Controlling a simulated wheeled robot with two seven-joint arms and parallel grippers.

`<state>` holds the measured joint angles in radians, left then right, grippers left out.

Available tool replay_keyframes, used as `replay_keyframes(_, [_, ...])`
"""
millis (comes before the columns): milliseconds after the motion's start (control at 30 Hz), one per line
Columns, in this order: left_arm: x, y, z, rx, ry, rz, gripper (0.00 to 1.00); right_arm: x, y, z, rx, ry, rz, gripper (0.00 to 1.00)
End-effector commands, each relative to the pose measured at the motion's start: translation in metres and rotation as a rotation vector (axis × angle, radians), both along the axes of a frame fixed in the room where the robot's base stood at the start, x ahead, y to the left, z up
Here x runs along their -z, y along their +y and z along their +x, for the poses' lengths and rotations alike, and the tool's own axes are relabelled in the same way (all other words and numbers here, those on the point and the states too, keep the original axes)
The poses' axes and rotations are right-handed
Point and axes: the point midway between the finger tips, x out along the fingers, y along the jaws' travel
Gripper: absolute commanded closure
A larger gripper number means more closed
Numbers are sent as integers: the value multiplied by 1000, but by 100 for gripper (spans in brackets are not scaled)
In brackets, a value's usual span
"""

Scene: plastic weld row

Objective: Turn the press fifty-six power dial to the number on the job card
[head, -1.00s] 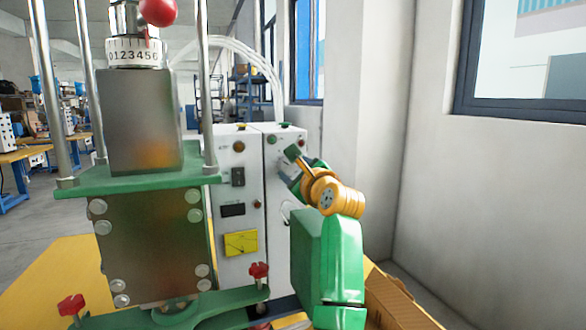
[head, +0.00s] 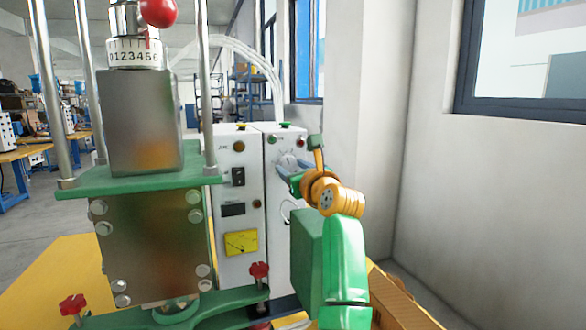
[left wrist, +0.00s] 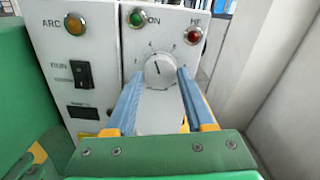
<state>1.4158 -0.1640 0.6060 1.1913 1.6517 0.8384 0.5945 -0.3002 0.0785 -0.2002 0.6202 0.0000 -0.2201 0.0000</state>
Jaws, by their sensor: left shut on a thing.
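The power dial is a round pale knob (left wrist: 160,70) on the front of a white control box. A short dark mark on it points up and slightly left. Small marks ring it, too small to read. My left gripper (left wrist: 160,76) has its two blue fingers on either side of the dial and is shut on it. In the head view the dial (head: 288,159) is partly hidden by my left gripper (head: 291,170). My right gripper and a job card do not show in these views.
The box carries an amber ARC lamp (left wrist: 75,23), a green ON lamp (left wrist: 137,17), a red HF lamp (left wrist: 194,36) and a black rocker switch (left wrist: 83,74). A green press (head: 150,240) with a red ball knob (head: 158,12) stands left. A wall is at right.

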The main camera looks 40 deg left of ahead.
Motion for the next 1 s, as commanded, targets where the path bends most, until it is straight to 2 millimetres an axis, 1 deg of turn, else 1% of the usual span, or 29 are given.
replay_keyframes(600, [-1,0,-1,0,498,261,100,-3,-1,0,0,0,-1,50])
replay_keyframes(800, [-2,0,0,1,621,326,100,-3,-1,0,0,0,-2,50])
replay_keyframes(1000, [-2,0,-1,0,704,369,100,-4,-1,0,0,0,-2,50])
